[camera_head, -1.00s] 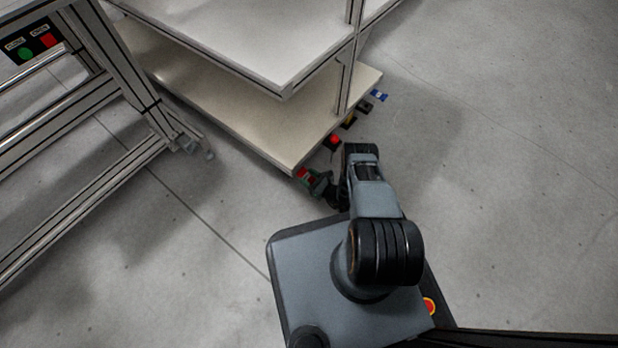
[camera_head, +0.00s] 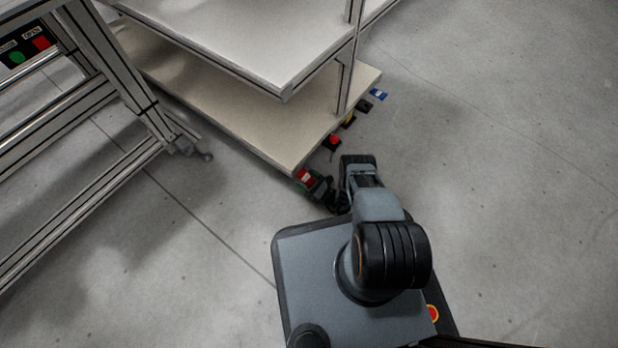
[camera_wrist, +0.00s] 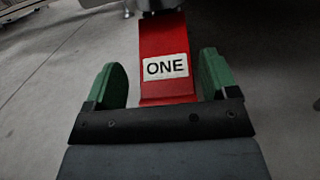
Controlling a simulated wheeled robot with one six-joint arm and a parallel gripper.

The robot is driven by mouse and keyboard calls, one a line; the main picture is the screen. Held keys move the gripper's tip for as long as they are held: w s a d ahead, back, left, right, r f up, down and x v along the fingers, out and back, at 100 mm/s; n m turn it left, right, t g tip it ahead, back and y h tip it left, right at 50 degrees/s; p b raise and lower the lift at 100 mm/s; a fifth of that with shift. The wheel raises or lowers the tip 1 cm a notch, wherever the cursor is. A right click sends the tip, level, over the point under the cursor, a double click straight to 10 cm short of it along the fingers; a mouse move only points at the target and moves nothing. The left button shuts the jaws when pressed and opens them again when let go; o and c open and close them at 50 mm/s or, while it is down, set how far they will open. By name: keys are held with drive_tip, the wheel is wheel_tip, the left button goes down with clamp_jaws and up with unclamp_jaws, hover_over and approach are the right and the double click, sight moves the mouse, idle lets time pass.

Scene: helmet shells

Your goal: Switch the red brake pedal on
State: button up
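A red pedal (camera_wrist: 162,35) with a white label reading "ONE" fills the middle of the wrist view. In the head view it is the red piece with a white label (camera_head: 305,177) at the near corner of the lower shelf. My gripper (camera_wrist: 161,70) is open, its green fingers apart on either side of the pedal, with nothing held. Whether it touches the pedal cannot be told. In the head view my gripper (camera_head: 318,187) is low beside the shelf corner, partly hidden by my arm.
Along the lower shelf (camera_head: 250,125) edge, a second red piece (camera_head: 334,141), a yellow one (camera_head: 349,118), a black one (camera_head: 364,106) and a blue one (camera_head: 379,94) sit on the floor. A metal frame (camera_head: 110,60) with green and red buttons stands left. The floor at right is clear.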

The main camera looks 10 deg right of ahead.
drive_tip(key=shift+w+d+r, duration=0.1)
drive_tip(key=shift+d+r, duration=0.1)
drive_tip(key=shift+d, duration=0.05)
drive_tip(key=shift+d, duration=0.15)
drive_tip(key=shift+v, duration=3.65)
drive_tip(key=shift+f, duration=0.1)
